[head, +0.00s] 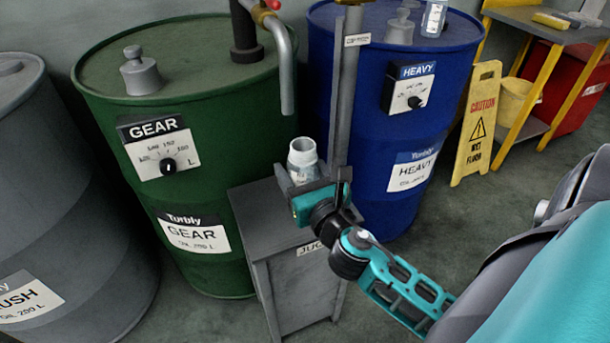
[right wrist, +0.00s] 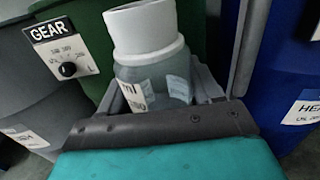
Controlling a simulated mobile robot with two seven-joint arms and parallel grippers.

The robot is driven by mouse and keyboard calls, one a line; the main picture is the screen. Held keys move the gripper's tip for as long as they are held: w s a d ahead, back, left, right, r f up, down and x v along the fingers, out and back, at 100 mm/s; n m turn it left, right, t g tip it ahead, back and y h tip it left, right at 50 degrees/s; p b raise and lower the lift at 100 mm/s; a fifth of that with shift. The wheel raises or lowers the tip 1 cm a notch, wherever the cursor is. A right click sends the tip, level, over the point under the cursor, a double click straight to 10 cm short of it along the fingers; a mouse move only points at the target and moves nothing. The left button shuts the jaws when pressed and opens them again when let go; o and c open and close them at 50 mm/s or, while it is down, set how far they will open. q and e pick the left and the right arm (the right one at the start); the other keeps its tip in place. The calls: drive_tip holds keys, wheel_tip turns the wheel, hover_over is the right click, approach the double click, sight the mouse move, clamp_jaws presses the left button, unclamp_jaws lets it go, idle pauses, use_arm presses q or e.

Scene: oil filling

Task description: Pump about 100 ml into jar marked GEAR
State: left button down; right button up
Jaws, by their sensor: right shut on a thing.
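A clear jar with a white neck (head: 302,158) stands upright at the grey stand's top, below the pump spout. My right gripper (head: 312,192) is shut on the jar, which also fills the middle of the right wrist view (right wrist: 150,75). Its label is only partly visible and I cannot read the whole marking. The green GEAR drum (head: 190,200) stands behind to the left, with a dial panel (head: 160,148). The grey curved spout (head: 286,70) hangs down from the drum's top, its end above and slightly left of the jar. My left gripper is not in view.
The grey stand (head: 262,222) carries a JUG label. The blue HEAVY drum (head: 370,140) is close on the right, with another jar (head: 434,20) on top. A grey drum (head: 60,210) is at left. A yellow wet-floor sign (head: 476,125) stands at right.

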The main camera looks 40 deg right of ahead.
drive_tip(key=x, duration=0.6)
drive_tip(key=shift+w, duration=0.3)
drive_tip(key=shift+d, duration=0.1)
idle(0.4)
idle(1.1)
idle(0.6)
